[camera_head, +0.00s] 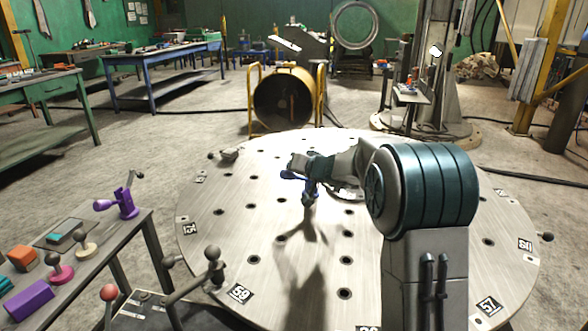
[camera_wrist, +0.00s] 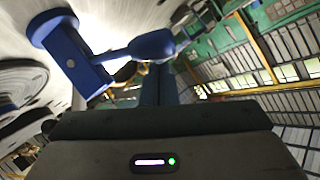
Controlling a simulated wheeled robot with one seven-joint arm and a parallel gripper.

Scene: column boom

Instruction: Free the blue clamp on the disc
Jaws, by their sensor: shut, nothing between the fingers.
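The blue clamp (camera_head: 310,188) stands upright on the round metal disc (camera_head: 255,225), near its middle. Its handle points left in the head view. My gripper (camera_head: 318,166) is right at the clamp, partly covering it. In the wrist view the clamp's blue body (camera_wrist: 75,55) fills the upper left and its rounded handle end (camera_wrist: 152,45) lies across, just beyond my fingers (camera_wrist: 158,78). The fingers are shut with nothing between them. Whether they touch the handle cannot be told. The clamp's foot is partly hidden in the head view.
A dark clamp (camera_head: 212,262) stands at the disc's near left edge, and a grey one (camera_head: 228,155) at its far left. A side table at left holds a purple clamp (camera_head: 124,203), an orange block (camera_head: 22,258) and knobbed pieces. A red-knobbed lever (camera_head: 108,293) rises nearby.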

